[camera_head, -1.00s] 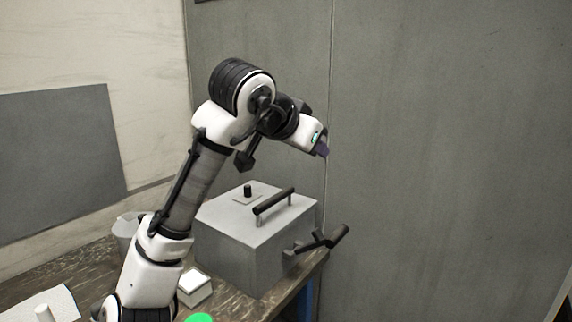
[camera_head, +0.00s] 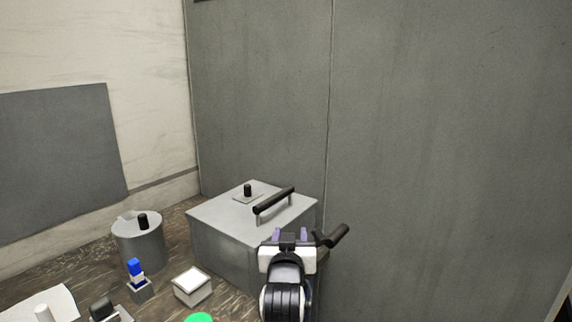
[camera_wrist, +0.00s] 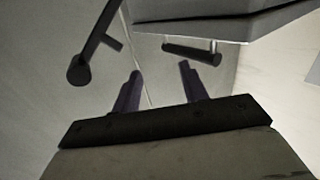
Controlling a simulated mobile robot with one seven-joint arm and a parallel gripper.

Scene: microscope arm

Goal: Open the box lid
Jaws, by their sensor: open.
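The grey box (camera_head: 222,226) stands on the table against the wall, its lid shut. A black bar handle (camera_head: 274,201) and a small black knob (camera_head: 248,190) are on its top. A black lever handle (camera_head: 333,236) sticks out at its right front side. My gripper (camera_head: 291,233) is in front of the box's front right part, just left of the lever, and hides some of that face. In the wrist view my gripper (camera_wrist: 158,82) is open with nothing between its fingers. The lever (camera_wrist: 92,45) is at upper left there, and a black bar (camera_wrist: 192,53) is ahead, apart from the fingertips.
On the table left of the box are a grey canister (camera_head: 138,245), a blue-topped vial in a holder (camera_head: 137,276), a small white-topped box (camera_head: 192,287) and a green round thing (camera_head: 199,318). The grey wall (camera_head: 450,150) is close on the right.

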